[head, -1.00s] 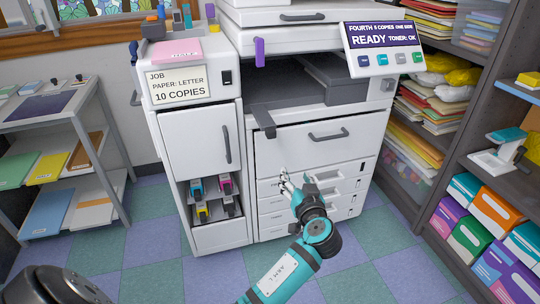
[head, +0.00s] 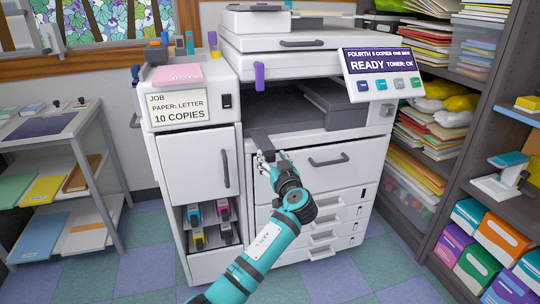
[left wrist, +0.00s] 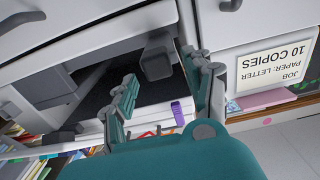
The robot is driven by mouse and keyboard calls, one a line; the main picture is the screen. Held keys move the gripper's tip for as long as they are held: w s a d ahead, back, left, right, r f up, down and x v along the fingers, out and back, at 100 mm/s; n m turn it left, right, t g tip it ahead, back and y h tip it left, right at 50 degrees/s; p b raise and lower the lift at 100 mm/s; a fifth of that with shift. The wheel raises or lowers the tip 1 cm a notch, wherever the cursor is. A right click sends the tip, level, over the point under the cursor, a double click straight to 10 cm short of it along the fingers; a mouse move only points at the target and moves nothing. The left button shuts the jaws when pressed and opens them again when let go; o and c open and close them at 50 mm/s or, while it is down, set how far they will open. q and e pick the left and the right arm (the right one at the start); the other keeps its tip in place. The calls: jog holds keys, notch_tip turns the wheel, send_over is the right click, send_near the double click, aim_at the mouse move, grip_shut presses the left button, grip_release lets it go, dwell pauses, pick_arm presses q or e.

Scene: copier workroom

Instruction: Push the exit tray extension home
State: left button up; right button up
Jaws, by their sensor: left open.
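The exit tray extension is a dark grey tab (head: 259,139) that sticks out past the front edge of the copier's exit tray (head: 285,112). In the left wrist view its blocky grey end (left wrist: 157,60) shows between and just beyond my fingertips. My left gripper (head: 265,158) is open, right at the tab's front end in the head view. In the left wrist view the two fingers (left wrist: 162,78) stand apart with nothing held. I cannot tell whether a finger touches the tab. My right gripper is not in view.
The copier's control panel (head: 381,72) juts out at upper right. A purple lever (head: 260,77) hangs above the tray opening. A white cabinet (head: 195,160) stands left of the copier, and shelving (head: 425,165) stands to the right. Floor in front is clear.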

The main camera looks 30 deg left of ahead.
aim_at(261, 141)
pick_arm(q)
jog(key=shift+w+a, duration=0.5)
jog(key=shift+a, duration=0.05)
jog(key=shift+w+a, duration=0.45)
jog(key=shift+a, duration=0.1)
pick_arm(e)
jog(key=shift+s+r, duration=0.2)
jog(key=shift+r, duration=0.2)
pick_arm(q)
jog(key=shift+c, duration=0.3)
